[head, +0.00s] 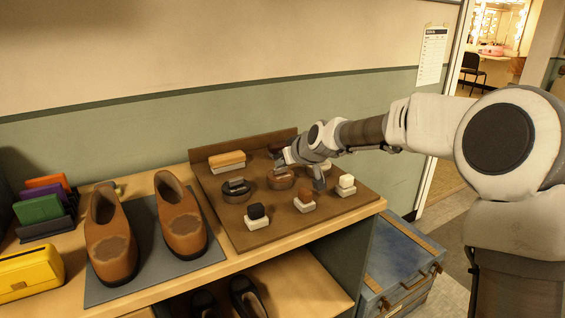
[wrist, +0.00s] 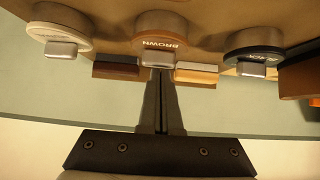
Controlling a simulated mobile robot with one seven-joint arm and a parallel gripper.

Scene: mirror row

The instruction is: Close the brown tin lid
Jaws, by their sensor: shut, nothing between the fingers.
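The brown tin (wrist: 170,28), labelled BROWN, is at the top middle of the wrist view, with a silver tab (wrist: 161,50) on its side. In the head view the brown tin (head: 281,182) stands on the tray, partly behind my arm's end. My gripper (wrist: 160,74) is shut and empty; its fingertips show right by the tab, and I cannot tell if they touch. I cannot tell the lid's exact angle. The black tin (head: 236,194) stands left of the brown one; in the wrist view the black tin (wrist: 265,38) is to the right. A pale tin (wrist: 60,24) is on the other side.
The tray (head: 262,237) also holds a tan-topped brush (head: 227,160) and several small blocks, one with a black top (head: 257,213). Brown shoes (head: 183,228) stand on a grey mat to the left. A blue chest (head: 395,260) stands below right.

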